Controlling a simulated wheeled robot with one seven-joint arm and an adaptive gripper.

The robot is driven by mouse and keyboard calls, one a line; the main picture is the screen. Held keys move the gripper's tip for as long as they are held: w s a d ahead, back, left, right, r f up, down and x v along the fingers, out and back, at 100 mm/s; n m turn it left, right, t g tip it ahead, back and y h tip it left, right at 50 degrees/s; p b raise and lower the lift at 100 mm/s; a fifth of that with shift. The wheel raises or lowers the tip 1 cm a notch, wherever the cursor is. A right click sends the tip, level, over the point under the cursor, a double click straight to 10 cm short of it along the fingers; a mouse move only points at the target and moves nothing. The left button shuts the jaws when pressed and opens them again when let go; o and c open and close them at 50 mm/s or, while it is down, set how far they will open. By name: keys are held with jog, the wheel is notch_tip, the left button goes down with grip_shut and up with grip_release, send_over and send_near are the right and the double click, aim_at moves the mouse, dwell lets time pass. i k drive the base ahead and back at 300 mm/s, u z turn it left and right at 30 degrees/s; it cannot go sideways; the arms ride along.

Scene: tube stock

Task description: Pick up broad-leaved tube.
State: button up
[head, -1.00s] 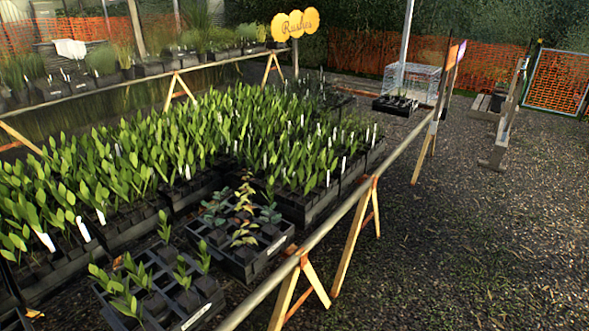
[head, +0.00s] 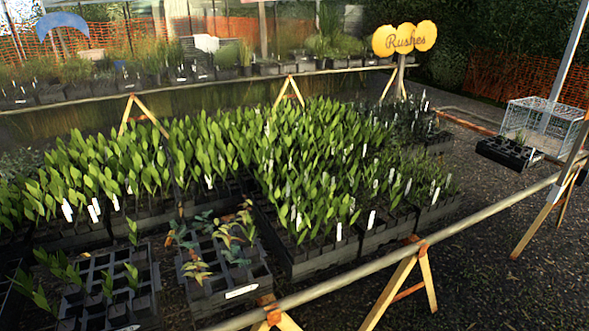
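Broad-leaved tubes, with upright bright green leaves, stand densely in black trays across the middle of the head view (head: 320,165). Several more stand spread out in a sparse black tray (head: 98,263) at the front left, among empty cells. One (head: 133,275) is at that tray's right side, one (head: 107,284) nearer its middle, and one (head: 134,232) at its back. More leaves (head: 42,295) show at its left. I cannot tell which single tube is meant. My gripper is not in view.
A black tray (head: 215,303) of dark and yellowish small-leaved plants stands right of the sparse tray. A pale rail (head: 480,218) on wooden trestles (head: 405,285) borders the trays. A Rushes sign (head: 405,38) and wire cage (head: 542,125) are behind.

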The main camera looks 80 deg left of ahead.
aim_at(252, 252)
jog(key=i, duration=1.05)
jog(key=u, duration=3.4)
